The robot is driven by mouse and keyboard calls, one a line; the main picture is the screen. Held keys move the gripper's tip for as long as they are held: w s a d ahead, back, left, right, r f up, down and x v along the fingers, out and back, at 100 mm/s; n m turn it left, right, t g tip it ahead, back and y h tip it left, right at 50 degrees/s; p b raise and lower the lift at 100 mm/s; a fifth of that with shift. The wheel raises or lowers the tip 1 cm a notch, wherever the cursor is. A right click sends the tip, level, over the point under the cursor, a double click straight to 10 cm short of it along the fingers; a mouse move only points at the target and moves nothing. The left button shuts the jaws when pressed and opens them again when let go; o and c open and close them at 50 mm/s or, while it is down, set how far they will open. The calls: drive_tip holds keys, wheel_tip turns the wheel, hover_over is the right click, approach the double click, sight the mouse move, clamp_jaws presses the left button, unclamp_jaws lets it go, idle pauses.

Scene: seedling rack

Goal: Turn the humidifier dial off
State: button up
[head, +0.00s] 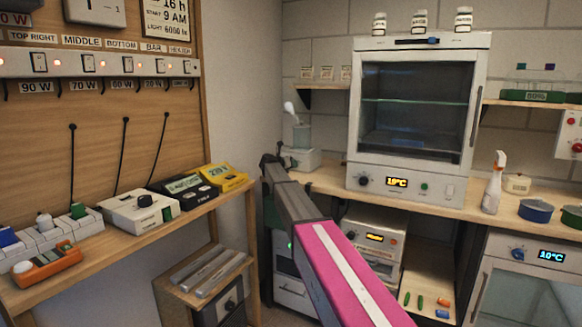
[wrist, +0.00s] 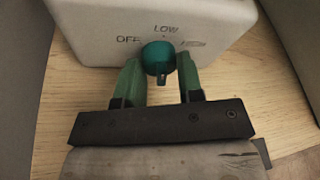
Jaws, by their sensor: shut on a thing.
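The humidifier (head: 301,158) is a white box with a clear tank and a pale spout, standing on the wooden bench in the corner. In the wrist view its white body (wrist: 90,25) fills the top, marked OFF at left, LOW at the top and a partly hidden label at right. The round teal dial (wrist: 158,57) sits below LOW. My gripper (wrist: 159,65) has its green fingers on either side of the dial, shut on it. In the head view my gripper (head: 270,163) is small and dark beside the humidifier.
A white incubator (head: 407,185) showing 19°C stands right of the humidifier. The wooden bench (head: 325,178) has a little free room between them. A side shelf at left holds a yellow meter (head: 224,177) and other boxes. A low wooden stand (head: 180,297) is below it.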

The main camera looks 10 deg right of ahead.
drive_tip(key=shift+n+h, duration=0.3)
drive_tip(key=shift+n, duration=0.3)
idle(0.3)
drive_tip(key=o, duration=0.9)
drive_tip(key=shift+a, duration=0.1)
drive_tip(key=shift+v, duration=3.65)
